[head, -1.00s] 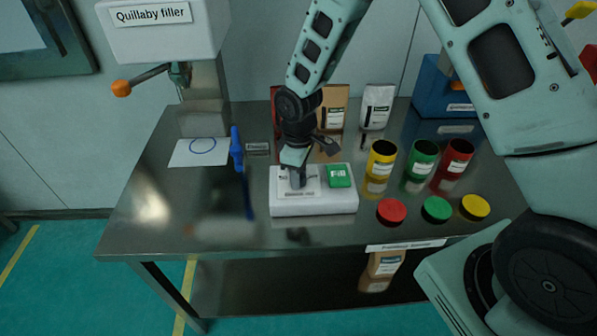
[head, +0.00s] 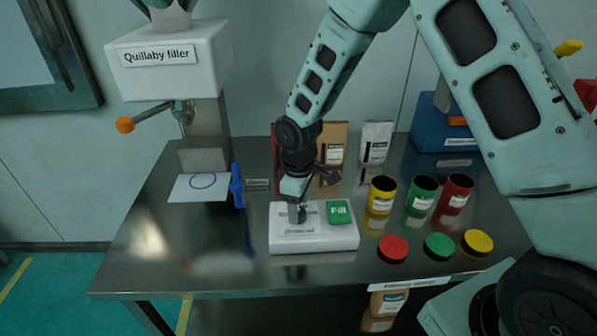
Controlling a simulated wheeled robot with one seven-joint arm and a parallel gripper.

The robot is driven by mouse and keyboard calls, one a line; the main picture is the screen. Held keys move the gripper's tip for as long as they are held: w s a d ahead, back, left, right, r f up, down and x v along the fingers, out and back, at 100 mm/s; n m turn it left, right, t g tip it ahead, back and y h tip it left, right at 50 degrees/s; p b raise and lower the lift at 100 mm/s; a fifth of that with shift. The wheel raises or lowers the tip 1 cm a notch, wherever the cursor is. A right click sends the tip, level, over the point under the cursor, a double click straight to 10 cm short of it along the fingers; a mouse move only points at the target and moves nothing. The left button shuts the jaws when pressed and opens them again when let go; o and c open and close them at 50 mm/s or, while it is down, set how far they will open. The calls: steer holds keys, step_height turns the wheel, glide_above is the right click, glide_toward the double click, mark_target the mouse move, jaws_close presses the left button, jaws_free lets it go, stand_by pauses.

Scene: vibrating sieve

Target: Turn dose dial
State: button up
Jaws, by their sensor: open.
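A white control box (head: 340,238) lies on the steel table, with a green button labelled "Fill" (head: 339,212) on its right half. My gripper (head: 297,214) points down over the left half of the box, its fingers at or just above the panel. The jaws are open. A grey knob-like part shows at the fingertips, probably the dose dial, but the fingers mostly hide it. I cannot tell whether they touch it. The Quillaby filler (head: 170,62), a white housing with an orange-tipped lever (head: 125,124), stands at the left.
Yellow (head: 381,196), green (head: 421,194) and red (head: 457,193) open cups stand to the right, with several coloured lids before them. Bags (head: 376,143) stand behind. The table's front left is clear.

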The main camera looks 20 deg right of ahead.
mark_target(299, 210)
step_height(299, 210, up, 16)
steer(key=b, duration=0.1)
steer(key=shift+f, duration=0.25)
